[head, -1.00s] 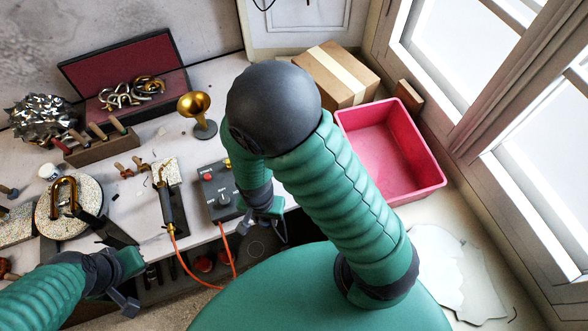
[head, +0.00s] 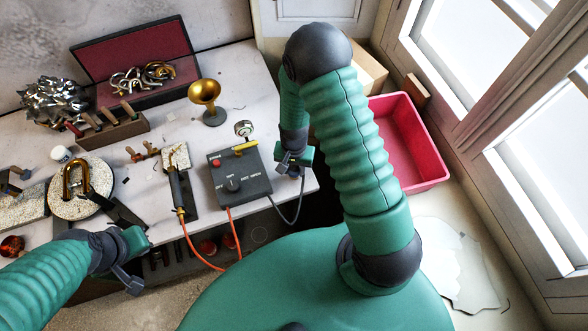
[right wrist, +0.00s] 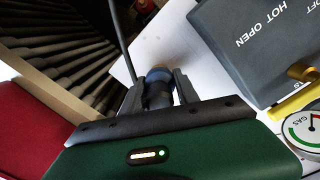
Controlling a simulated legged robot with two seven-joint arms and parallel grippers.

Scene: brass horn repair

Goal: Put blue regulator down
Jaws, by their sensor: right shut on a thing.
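My right gripper (right wrist: 158,88) is shut on the blue regulator (right wrist: 158,74), a small rounded blue part with a dark body between the fingers in the right wrist view. A grey hose (right wrist: 122,42) runs beside it. In the head view my right gripper (head: 291,163) is just right of the grey control box (head: 240,175), over the bench's right edge. The regulator cannot be made out there. The grey hose loops below the gripper. My left gripper (head: 135,262) is at the bench's front edge, apart from the regulator; its jaw opening is unclear.
The box bears a yellow lever (head: 245,147) and a gas gauge (head: 243,127) behind it. A torch with an orange hose (head: 190,240) lies left of it. A brass bell (head: 205,93) stands behind. A red bin (head: 410,140) is right of the bench.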

